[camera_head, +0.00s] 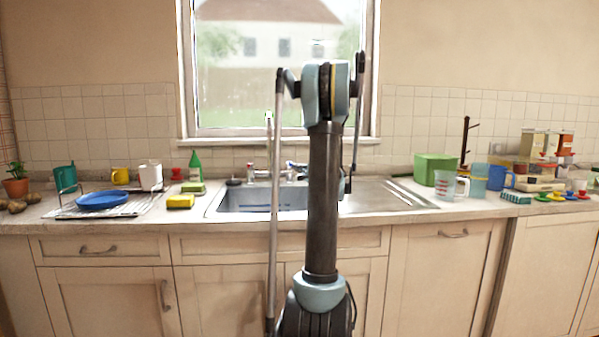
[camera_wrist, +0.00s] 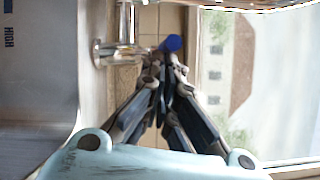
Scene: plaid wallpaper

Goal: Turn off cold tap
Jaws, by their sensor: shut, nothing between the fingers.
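In the wrist view, which is turned on its side, a blue-capped tap handle (camera_wrist: 172,44) shows just beyond my fingertips. Chrome tap pipework (camera_wrist: 108,52) joins it on the left. My gripper (camera_wrist: 163,64) is shut and empty, its tips close to the blue cap; I cannot tell if they touch. In the head view, chrome tap parts (camera_head: 290,168) and a red-marked tap (camera_head: 250,171) stand behind the sink (camera_head: 213,208). My arm hides my gripper and part of the tap area there.
The window (camera_head: 235,60) is behind the sink. Left on the counter are a green bottle (camera_head: 195,164), a yellow sponge (camera_head: 180,201) and a rack with a blue plate (camera_head: 102,198). Right are a green box (camera_head: 435,169), a measuring jug (camera_head: 447,185) and several mugs.

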